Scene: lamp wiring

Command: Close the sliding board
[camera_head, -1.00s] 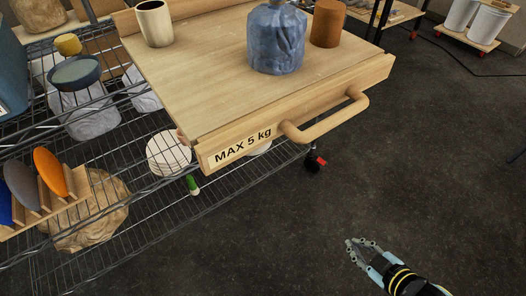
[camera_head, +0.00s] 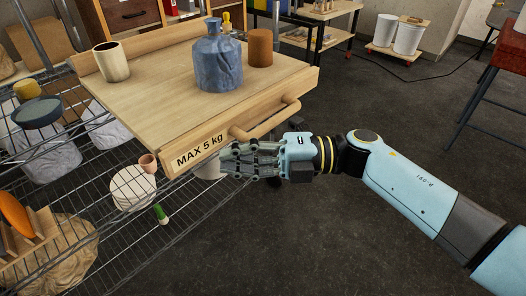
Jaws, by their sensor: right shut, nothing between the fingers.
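The sliding board (camera_head: 165,92) is a pale wooden shelf pulled out from the wire rack. Its front edge bears the label "MAX 5 kg" (camera_head: 200,150) and a wooden bar handle (camera_head: 268,120). A cream cup (camera_head: 112,63), a blue bottle (camera_head: 217,62) and a brown cup (camera_head: 260,47) stand on the board. My right gripper (camera_head: 232,160) is shut and empty, in front of the board's front edge just below the handle. I cannot tell whether it touches the board. My left gripper is not in view.
The wire rack (camera_head: 95,205) on the left holds bowls, a white round pot (camera_head: 133,188) and a plate holder (camera_head: 30,235). White buckets (camera_head: 408,38) stand on a dolly at the back right. The dark floor (camera_head: 300,235) in front is clear.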

